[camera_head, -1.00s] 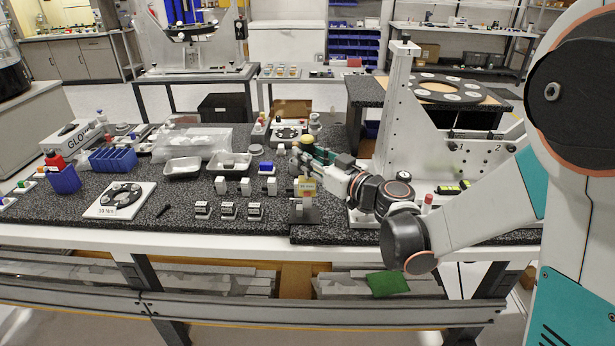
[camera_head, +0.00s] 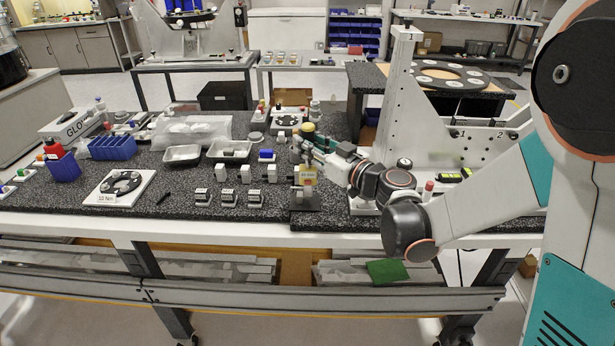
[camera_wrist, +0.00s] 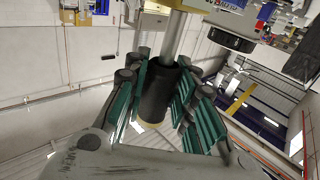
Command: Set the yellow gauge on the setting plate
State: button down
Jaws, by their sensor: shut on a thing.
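My gripper (camera_head: 304,148) is above the front right part of the dark speckled bench. In the wrist view my gripper's teal fingers (camera_wrist: 165,108) are shut around a black cylindrical handle with a silver rod and a yellowish end ring, which I take for the yellow gauge (camera_wrist: 156,92). In the head view a yellow round top (camera_head: 307,128) shows just above the fingers. A small yellow-and-white block on a stand (camera_head: 306,176) is under or in front of the gripper, on a dark plate (camera_head: 306,221). I cannot tell whether the gauge touches anything, nor which piece is the setting plate.
A tall white fixture (camera_head: 398,110) stands right of my gripper. Small white blocks (camera_head: 246,174) and labelled blocks (camera_head: 228,197) stand to the left.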

jog(key=shift+f+b, duration=1.2)
jog(key=shift+f, duration=0.2)
jog(key=c, duration=1.2)
grip_release()
jog(key=shift+c, duration=0.2)
jog(key=v, duration=1.2)
jog(key=s+f+m+g+h, duration=0.3)
jog(key=s+m+g+h, duration=0.15)
jog(key=s, duration=0.55)
jog(key=s+d+f+m+g+h, duration=0.1)
jog(key=s+d+m+h, duration=0.3)
jog(key=s+d+h, duration=0.3)
jog(key=s+d, duration=0.4)
jog(key=s, duration=0.1)
jog(key=shift+h, duration=0.35)
